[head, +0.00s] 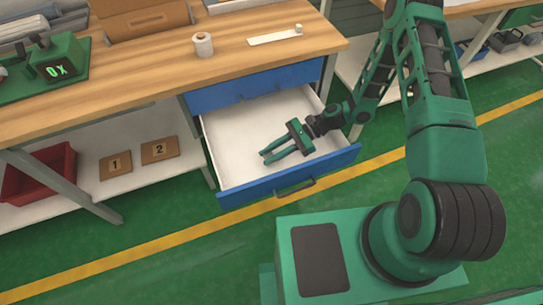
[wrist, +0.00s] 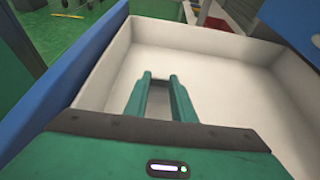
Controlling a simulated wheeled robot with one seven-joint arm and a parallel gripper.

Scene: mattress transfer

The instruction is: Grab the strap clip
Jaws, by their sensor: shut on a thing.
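My gripper (head: 267,158) reaches low into the open white drawer (head: 225,125), its two green fingers pointing left. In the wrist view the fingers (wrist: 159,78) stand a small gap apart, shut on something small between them. I take it for the strap clip, but its shape and colour cannot be made out against the pale drawer. No other clip shows in the drawer.
The drawer's blue front (head: 290,180) and its walls surround my gripper. The wooden bench top (head: 130,80) is above, with a white roll (head: 203,45) and a white strip (head: 274,37). A red bin (head: 40,173) stands on the lower shelf. The drawer floor around the fingers looks bare.

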